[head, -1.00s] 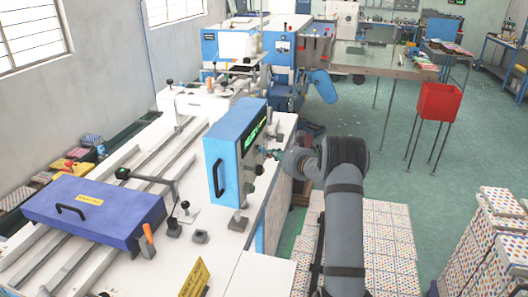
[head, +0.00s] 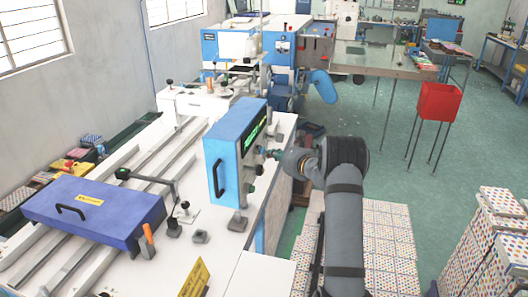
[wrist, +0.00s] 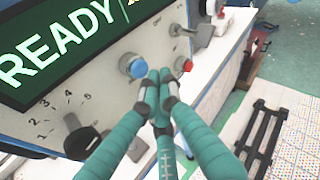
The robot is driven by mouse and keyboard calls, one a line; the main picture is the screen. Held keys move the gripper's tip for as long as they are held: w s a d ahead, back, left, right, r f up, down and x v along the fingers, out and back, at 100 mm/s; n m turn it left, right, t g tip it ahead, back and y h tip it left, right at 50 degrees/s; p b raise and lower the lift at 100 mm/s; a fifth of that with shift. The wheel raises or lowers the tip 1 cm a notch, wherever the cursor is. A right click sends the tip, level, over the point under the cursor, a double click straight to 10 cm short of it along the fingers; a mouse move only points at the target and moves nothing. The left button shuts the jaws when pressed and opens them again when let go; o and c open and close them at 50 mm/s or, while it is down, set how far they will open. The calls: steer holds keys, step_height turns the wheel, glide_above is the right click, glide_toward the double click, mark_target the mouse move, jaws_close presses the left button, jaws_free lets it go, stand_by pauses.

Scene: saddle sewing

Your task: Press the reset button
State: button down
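The blue control box (head: 215,160) stands on the white machine, with its panel facing my gripper. In the wrist view the panel carries a round blue button (wrist: 132,66), a red button (wrist: 184,65) to its right and a black dial (wrist: 80,140) at lower left. No label naming either button is readable. My gripper (wrist: 158,78) has its teal fingers together at the tips, with nothing seen between them. The tips appear just right of the blue button and left of the red one; contact cannot be told. In the head view my gripper (head: 268,153) is close to the panel.
Another knob (wrist: 180,30) sticks out at the panel's upper right. A purple-blue cover (head: 95,212) lies on the machine to the left. Patterned stacks (head: 390,240) stand on the floor beside my arm.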

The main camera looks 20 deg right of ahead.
steer(key=shift+w+a+b, duration=0.3)
steer(key=shift+a, duration=0.05)
steer(key=shift+w+a, duration=0.3)
steer(key=shift+a, duration=0.1)
stand_by(1.0)
steer(key=shift+s+d+b, duration=0.5)
steer(key=shift+s+d, duration=0.1)
steer(key=shift+d, duration=0.15)
steer(key=s+d, duration=0.1)
steer(key=d, duration=0.1)
steer(key=s+d+b, duration=0.1)
steer(key=s+d, duration=0.1)
stand_by(0.5)
steer(key=shift+a, duration=0.1)
stand_by(0.4)
